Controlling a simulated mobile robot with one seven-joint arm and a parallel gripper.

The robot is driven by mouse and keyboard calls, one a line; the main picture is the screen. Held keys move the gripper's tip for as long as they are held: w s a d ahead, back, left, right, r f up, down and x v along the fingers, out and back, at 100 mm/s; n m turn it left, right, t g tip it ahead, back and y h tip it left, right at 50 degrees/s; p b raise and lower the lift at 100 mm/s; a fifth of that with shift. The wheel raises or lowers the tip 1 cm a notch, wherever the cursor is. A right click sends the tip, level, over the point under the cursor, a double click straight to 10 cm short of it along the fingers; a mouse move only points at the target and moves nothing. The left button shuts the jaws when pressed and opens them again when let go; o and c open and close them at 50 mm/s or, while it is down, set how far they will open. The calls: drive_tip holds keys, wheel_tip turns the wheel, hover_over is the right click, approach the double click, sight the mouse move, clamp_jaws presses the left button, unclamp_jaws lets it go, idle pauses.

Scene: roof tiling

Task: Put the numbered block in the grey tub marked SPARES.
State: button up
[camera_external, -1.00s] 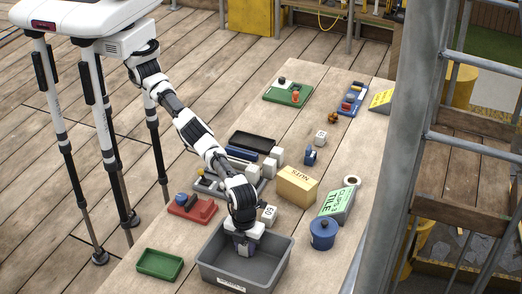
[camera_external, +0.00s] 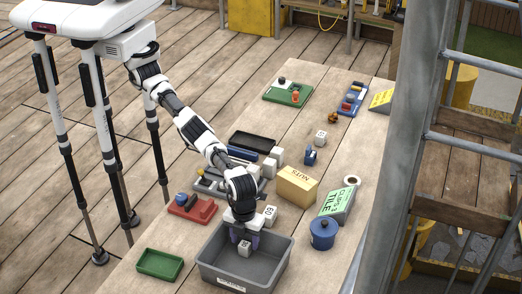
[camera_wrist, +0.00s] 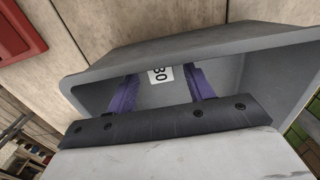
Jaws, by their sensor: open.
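The grey tub (camera_external: 285,262) stands at the near end of the table, a white label (camera_external: 231,286) on its front. A small pale block (camera_external: 244,249) is inside it, below my gripper (camera_external: 244,239). My gripper is open, its purple fingers reaching into the tub. In the wrist view the block (camera_wrist: 160,75) shows the number 30 between the spread fingers, inside the tub's grey walls (camera_wrist: 205,38). Whether the block rests on the tub floor is not clear. Another white numbered block (camera_external: 269,215) stands on the table just behind the tub.
A green tray (camera_external: 160,264) lies left of the tub and a red tray (camera_external: 192,208) behind it. A metal ladder (camera_external: 400,150) rises at right.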

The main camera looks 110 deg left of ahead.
sight(244, 247)
wheel_tip(244, 247, up, 9)
drive_tip(key=b, duration=0.1)
drive_tip(key=shift+f, duration=0.15)
